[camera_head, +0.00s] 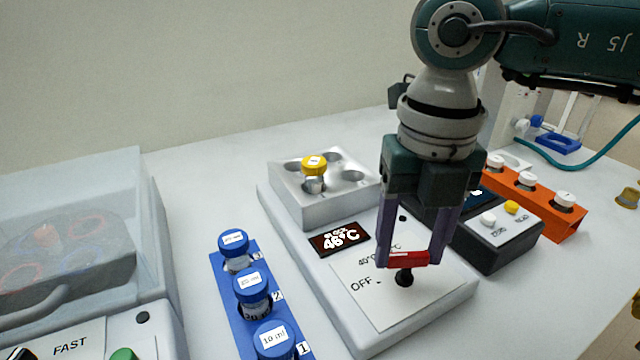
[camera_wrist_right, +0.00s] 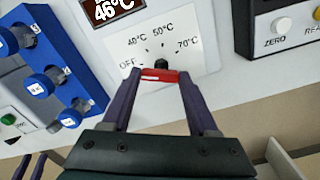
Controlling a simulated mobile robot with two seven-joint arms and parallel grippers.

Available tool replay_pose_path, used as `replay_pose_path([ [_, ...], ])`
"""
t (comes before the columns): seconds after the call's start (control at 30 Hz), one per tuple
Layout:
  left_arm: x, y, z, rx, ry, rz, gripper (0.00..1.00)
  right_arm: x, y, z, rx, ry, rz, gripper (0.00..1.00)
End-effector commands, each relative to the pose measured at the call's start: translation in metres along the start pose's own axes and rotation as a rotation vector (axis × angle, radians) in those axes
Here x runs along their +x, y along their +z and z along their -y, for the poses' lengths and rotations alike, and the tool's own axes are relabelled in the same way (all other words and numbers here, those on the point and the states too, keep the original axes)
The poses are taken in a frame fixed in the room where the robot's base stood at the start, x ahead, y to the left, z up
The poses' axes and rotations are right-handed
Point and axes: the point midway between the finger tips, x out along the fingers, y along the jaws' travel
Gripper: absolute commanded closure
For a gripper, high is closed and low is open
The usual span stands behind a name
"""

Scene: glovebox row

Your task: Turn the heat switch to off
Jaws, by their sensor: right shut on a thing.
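The heat switch (camera_head: 408,259) is a red bar with a black knob beside it, on the white panel of the heating block (camera_head: 362,306). The panel is marked OFF, 40°C and more; the wrist view shows OFF, 40°C, 50°C and 70°C around the switch (camera_wrist_right: 160,75). My right gripper (camera_head: 411,260) reaches down from above, its two purple fingers shut on the red bar from both sides. The fingertips hide the bar's ends, and I cannot tell which mark it points to. The display (camera_head: 339,239) reads 46°C.
A metal block (camera_head: 322,205) with a yellow-capped vial (camera_head: 314,170) sits behind the panel. A blue rack (camera_head: 222,290) of blue-capped vials stands left. A dark balance (camera_head: 497,250) and an orange rack (camera_head: 570,222) stand close on the right. A clear-lidded centrifuge (camera_head: 70,240) is far left.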

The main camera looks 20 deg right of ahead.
Motion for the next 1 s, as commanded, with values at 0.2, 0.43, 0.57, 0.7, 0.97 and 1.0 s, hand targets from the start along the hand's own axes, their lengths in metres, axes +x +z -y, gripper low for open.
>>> replay_pose_path([
  [0.2, 0.0019, 0.0002, -0.0018, -0.006, 0.005, -0.001, 0.50, -0.0008, 0.0000, -0.0003, -0.049, 0.001, 0.000, 0.96],
  [0.43, 0.0019, 0.0001, -0.0018, -0.007, 0.005, -0.001, 0.50, -0.0010, -0.0002, -0.0003, -0.061, 0.001, 0.000, 0.96],
  [0.57, 0.0019, 0.0001, -0.0017, -0.006, 0.005, -0.001, 0.50, -0.0010, -0.0002, -0.0003, -0.061, 0.001, 0.000, 0.96],
  [0.7, 0.0019, 0.0002, -0.0015, -0.005, 0.004, -0.001, 0.50, -0.0010, -0.0001, -0.0004, -0.061, 0.001, 0.000, 0.34],
  [0.97, 0.0021, 0.0006, 0.0003, 0.001, -0.001, 0.000, 0.50, -0.0005, -0.0001, -0.0002, -0.058, 0.001, 0.000, 0.10],
  [1.0, 0.0021, 0.0007, 0.0005, 0.002, -0.002, 0.000, 0.50, -0.0004, -0.0001, -0.0002, -0.058, 0.001, 0.000, 0.10],
])
